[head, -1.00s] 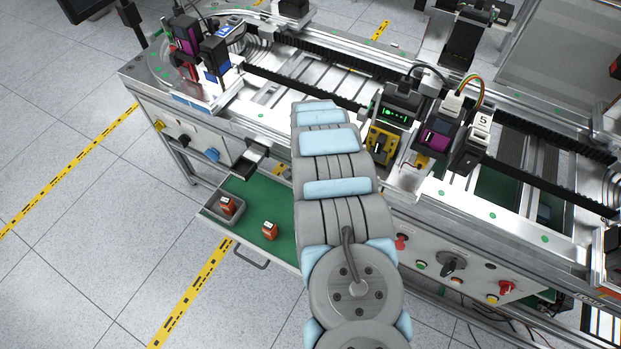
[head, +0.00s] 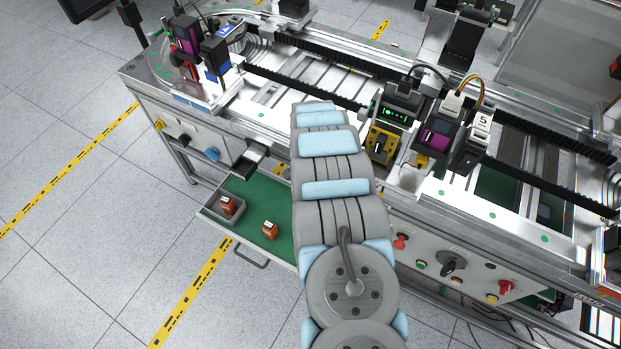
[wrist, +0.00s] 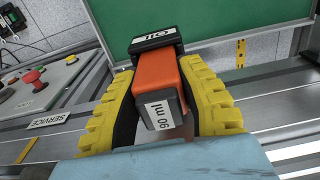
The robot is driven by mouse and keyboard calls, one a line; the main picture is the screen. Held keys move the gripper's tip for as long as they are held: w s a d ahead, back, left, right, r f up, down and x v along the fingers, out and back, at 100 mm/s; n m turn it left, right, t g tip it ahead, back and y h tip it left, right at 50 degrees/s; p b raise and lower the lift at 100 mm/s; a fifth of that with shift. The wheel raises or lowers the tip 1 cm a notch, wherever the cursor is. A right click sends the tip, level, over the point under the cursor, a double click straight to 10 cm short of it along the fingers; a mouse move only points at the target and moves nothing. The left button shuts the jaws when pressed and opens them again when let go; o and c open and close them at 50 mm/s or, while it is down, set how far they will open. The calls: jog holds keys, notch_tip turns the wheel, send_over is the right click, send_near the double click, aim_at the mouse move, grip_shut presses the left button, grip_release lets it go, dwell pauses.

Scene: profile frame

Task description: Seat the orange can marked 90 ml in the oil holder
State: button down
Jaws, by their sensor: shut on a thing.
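My gripper (wrist: 165,108) has yellow ribbed fingers on both sides of the orange can (wrist: 157,78) in the wrist view, and is shut on it. The can's dark near end carries a white label reading 90 ml. Its far end meets or overlaps the black oil holder (wrist: 153,43), which has a white OIL label. I cannot tell whether the can is inside the holder or only in front of it. In the head view my arm hides the held can and most of the gripper.
In the head view one orange can (head: 227,205) stands in a grey tray (head: 208,213) and another orange can (head: 269,230) stands on the green drawer surface (head: 240,189). A panel (wrist: 42,89) with a red button lies left in the wrist view. The profile frame's metal rails are close by.

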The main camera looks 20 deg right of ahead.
jog(key=shift+f, duration=0.2)
jog(key=c, duration=0.7)
grip_release()
jog(key=shift+o, duration=0.2)
jog(key=shift+r, duration=0.15)
notch_tip(320, 180, up, 9)
jog(key=shift+w+d+r, duration=0.15)
jog(key=shift+r, duration=1.1)
jog(key=shift+r, duration=0.1)
